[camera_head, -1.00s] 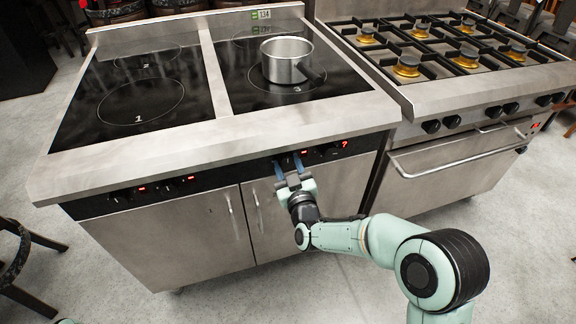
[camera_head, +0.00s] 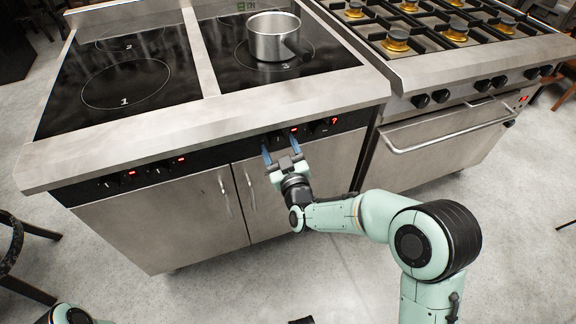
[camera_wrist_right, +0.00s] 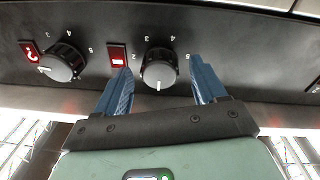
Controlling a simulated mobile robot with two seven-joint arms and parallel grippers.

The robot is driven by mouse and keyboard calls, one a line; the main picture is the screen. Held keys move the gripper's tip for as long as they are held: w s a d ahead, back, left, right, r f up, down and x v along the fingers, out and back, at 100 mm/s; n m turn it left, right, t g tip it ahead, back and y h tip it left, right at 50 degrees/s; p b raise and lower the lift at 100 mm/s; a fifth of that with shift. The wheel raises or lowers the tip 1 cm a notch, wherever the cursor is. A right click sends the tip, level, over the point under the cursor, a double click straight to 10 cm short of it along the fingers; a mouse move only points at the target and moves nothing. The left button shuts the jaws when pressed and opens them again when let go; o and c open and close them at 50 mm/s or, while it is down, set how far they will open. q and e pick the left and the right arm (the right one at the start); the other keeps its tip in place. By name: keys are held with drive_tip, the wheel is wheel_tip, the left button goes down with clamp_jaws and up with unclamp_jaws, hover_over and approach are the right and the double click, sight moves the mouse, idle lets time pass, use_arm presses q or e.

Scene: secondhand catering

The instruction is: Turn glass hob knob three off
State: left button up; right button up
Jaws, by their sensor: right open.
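Glass hob knob three (camera_wrist_right: 160,70) is a round dark knob with a grey face on the hob's black front panel, with a lit red display beside it. It also shows small in the head view (camera_head: 277,138). In the wrist view its white mark points to the picture's bottom, away from the printed digits. My right gripper (camera_head: 280,146) is open at the panel, with its blue fingers (camera_wrist_right: 161,74) on either side of the knob. Gaps show between knob and fingers in the wrist view. My left gripper is out of view.
A neighbouring knob (camera_wrist_right: 62,62) has a red display too. A steel pot (camera_head: 273,38) stands on zone three of the glass hob (camera_head: 225,112). A gas range (camera_head: 440,73) stands to the right, with an oven handle (camera_head: 450,130). Cabinet handles (camera_head: 250,188) are below the panel.

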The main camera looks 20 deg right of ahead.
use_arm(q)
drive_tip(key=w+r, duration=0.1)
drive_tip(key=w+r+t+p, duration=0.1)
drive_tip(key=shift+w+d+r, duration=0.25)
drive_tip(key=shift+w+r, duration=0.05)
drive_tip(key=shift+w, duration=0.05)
use_arm(e)
drive_tip(key=s, duration=1.2)
drive_tip(key=shift+f, duration=0.3)
